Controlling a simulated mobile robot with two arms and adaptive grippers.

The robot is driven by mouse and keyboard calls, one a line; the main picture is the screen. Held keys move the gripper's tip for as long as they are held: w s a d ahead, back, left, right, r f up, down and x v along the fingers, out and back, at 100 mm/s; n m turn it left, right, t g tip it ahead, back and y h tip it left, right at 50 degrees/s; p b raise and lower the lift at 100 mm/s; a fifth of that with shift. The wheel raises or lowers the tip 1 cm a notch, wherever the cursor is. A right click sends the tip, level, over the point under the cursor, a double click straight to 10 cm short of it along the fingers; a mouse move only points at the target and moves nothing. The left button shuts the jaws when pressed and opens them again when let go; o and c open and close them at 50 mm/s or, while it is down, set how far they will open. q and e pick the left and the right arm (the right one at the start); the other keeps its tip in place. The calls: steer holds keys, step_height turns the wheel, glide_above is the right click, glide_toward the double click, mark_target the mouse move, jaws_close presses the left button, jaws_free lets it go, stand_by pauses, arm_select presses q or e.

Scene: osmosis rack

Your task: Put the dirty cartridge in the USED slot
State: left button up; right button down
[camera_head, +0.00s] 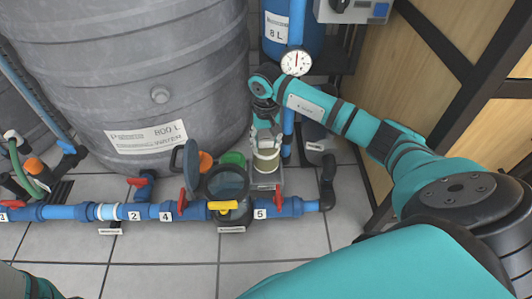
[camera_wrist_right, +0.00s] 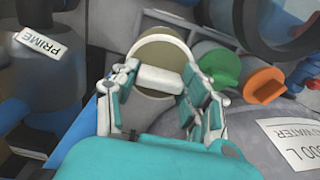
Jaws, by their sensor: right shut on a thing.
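The dirty cartridge (camera_head: 266,160) is a short beige-brown cylinder with a pale band. My right gripper (camera_head: 265,141) is shut on it from above, between the grey tank and the blue vessel. In the right wrist view the cartridge (camera_wrist_right: 165,49) shows as a round brownish body beyond the fingers of my right gripper (camera_wrist_right: 161,88). A grey holder (camera_head: 264,182) is just below the cartridge in the head view; I cannot tell whether they touch. No USED marking is readable. My left gripper is out of view.
An open dark housing (camera_head: 228,183) stands left of the cartridge, with a raised grey lid (camera_head: 191,165). Green (camera_head: 233,158) and orange (camera_head: 205,161) parts are close by. A blue pipe (camera_head: 155,211) with red handles crosses in front.

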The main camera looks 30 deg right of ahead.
mark_target(266, 154)
step_height(266, 154, down, 2)
steer(key=shift+b, duration=0.3)
step_height(266, 154, down, 4)
steer(key=b, duration=0.3)
steer(key=shift+f, duration=0.15)
steer(key=shift+r, duration=0.2)
steer(key=shift+f, duration=0.2)
steer(key=c, duration=0.7)
jaws_free()
steer(key=shift+o, duration=0.2)
steer(key=shift+r, duration=0.1)
